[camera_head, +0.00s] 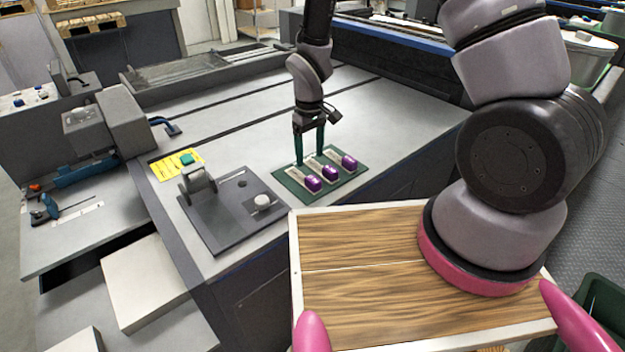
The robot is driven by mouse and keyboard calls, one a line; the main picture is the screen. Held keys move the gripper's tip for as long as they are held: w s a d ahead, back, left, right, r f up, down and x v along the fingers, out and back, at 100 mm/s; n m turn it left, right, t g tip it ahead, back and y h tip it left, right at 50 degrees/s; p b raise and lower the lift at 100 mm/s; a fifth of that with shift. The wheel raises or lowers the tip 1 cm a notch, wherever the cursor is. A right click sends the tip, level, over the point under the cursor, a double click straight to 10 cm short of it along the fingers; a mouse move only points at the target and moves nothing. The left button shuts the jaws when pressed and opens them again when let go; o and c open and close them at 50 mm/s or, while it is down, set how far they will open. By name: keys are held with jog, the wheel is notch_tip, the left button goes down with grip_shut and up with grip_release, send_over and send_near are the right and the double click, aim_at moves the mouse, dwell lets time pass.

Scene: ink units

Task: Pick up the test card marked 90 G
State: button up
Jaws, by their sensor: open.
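A green mat (290,182) lies on the grey worktop and bears three pale test cards, each with a purple block at its near right end. The left card (296,174), the middle card (315,166) and the right card (334,156) lie side by side. Their markings are too small to read, so I cannot tell which is 90 G. My gripper (309,159) points down with its teal fingers apart over the far part of the mat, around the left and middle cards. I cannot tell whether the fingertips touch anything. No card is visibly held.
A dark grey fixture plate (225,228) with an upright holder (197,180) and a pale round knob (262,201) stands left of the mat. A yellow sheet (168,166) lies behind it. The worktop right of the mat is clear. A wooden tray (365,285) is in front.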

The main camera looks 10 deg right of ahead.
aim_at(309, 176)
notch_tip(309, 176, down, 8)
jog(key=shift+s+a+f, duration=0.1)
jog(key=shift+s+f, duration=0.05)
jog(key=shift+f, duration=0.05)
grip_shut()
dwell(0.4)
